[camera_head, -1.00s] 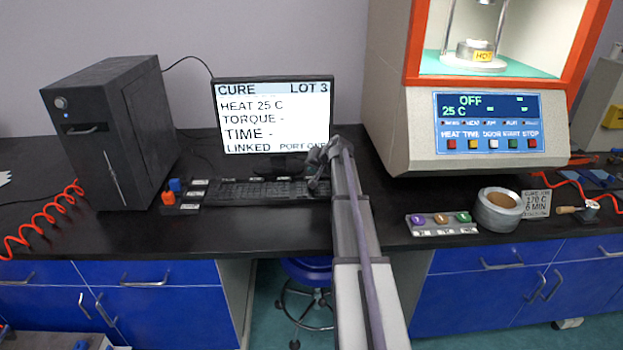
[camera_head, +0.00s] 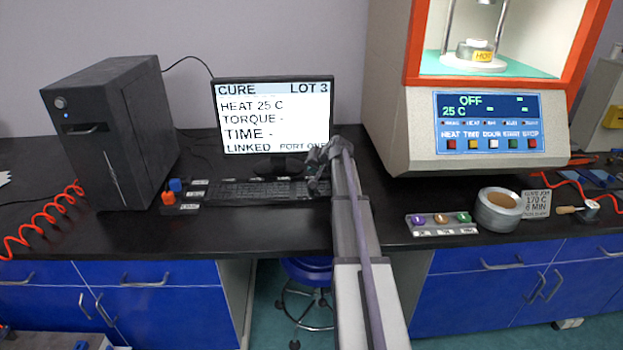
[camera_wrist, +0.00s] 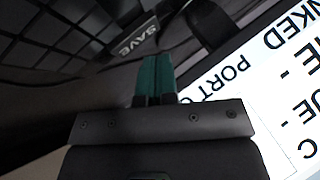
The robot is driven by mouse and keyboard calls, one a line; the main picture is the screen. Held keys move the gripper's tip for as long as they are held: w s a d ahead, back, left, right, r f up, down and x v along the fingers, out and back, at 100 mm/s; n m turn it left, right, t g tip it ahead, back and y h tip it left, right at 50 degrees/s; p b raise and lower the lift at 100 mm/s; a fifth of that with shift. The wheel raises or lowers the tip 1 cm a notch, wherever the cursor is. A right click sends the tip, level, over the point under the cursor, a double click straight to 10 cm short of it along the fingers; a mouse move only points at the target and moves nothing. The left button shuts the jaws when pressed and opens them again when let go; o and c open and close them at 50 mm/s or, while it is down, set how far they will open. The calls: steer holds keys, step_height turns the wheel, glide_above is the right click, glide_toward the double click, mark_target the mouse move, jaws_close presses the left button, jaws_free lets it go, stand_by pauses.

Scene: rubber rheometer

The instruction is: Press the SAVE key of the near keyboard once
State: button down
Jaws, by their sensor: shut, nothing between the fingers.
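The black keyboard (camera_head: 258,192) lies on the dark bench in front of the monitor. In the wrist view its keys (camera_wrist: 80,30) fill the upper left, and the SAVE label (camera_wrist: 137,38) shows upside down just beyond my fingertips. My gripper (camera_head: 314,184) is over the keyboard's right end in the head view. In the wrist view my gripper (camera_wrist: 154,62) is shut, its green fingers together and empty, with the tips close to the SAVE label. I cannot tell whether the tips touch the keyboard. The SAVE key itself is not clearly made out.
The monitor (camera_head: 275,118) stands right behind the keyboard and reads LINKED, PORT ONE. A black computer tower (camera_head: 112,135) stands at left, with orange and blue pieces (camera_head: 172,193) beside it. The rheometer (camera_head: 490,125) stands at right, with a button strip (camera_head: 440,222) and metal pot (camera_head: 498,212) before it.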

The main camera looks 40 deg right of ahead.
steer(key=shift+f+b, duration=0.4)
steer(key=shift+f+b, duration=0.45)
stand_by(0.6)
steer(key=shift+r, duration=0.1)
steer(key=shift+r+p, duration=0.8)
steer(key=shift+p, duration=0.1)
step_height(320, 180, up, 5)
steer(key=p, duration=0.5)
steer(key=shift+r, duration=0.1)
